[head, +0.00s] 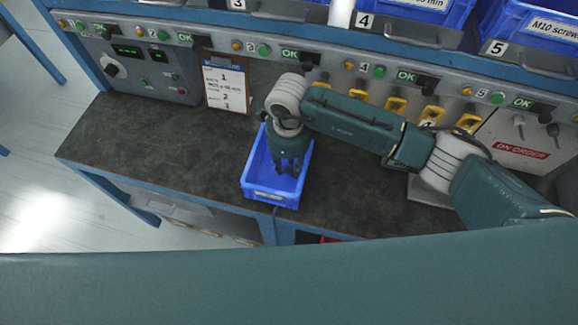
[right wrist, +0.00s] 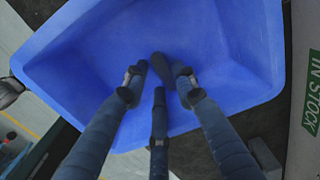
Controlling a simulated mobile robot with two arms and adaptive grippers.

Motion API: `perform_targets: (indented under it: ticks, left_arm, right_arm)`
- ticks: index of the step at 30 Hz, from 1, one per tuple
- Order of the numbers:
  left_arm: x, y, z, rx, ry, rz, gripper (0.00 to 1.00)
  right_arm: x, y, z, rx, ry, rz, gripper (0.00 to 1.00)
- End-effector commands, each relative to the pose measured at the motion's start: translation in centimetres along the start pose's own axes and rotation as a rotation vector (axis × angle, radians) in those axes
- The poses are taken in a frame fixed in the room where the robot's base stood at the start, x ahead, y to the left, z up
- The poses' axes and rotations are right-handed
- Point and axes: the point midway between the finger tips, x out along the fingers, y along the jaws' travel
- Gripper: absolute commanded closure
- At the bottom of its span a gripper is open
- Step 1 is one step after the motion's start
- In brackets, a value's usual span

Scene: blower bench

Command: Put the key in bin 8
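My right gripper (head: 285,166) points down inside a blue bin (head: 271,193) on the dark bench top. In the right wrist view the bin (right wrist: 75,50) fills most of the picture. The three dark fingers of the right gripper (right wrist: 157,78) stand apart, with blue bin surface showing between them. A dark, rounded, elongated thing (right wrist: 160,66) shows between the fingertips; I cannot tell for sure whether it is the key, nor whether the fingers touch it. Bin 8 is not identifiable. My left gripper is not in view.
The dark bench top (head: 140,145) is clear left of the bin. A clipboard (head: 226,84) stands behind it. A grey control panel (head: 143,72) is at the back left. Numbered blue bins (head: 535,30) line the upper shelf. An "ON ORDER" sign (head: 522,151) is at right.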

Motion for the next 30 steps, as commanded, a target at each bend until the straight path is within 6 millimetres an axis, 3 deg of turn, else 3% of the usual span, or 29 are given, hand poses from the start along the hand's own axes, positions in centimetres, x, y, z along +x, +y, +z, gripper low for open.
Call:
perform_targets:
  ticks: [9, 15, 21, 30]
  left_arm:
    - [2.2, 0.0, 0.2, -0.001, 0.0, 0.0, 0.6]
    - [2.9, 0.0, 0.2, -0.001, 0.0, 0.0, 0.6]
    - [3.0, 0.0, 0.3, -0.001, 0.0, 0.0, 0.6]
    - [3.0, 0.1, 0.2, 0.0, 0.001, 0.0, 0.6]
  right_arm:
    - [-6.6, -0.2, 0.0, -0.002, -0.002, -0.007, 0.72]
    - [-9.7, -0.1, 0.0, -0.001, 0.0, -0.003, 0.72]
    - [-10.8, 0.0, 0.0, -0.001, 0.001, 0.0, 0.72]
    - [-10.9, 0.0, 0.0, 0.0, 0.001, 0.0, 0.72]
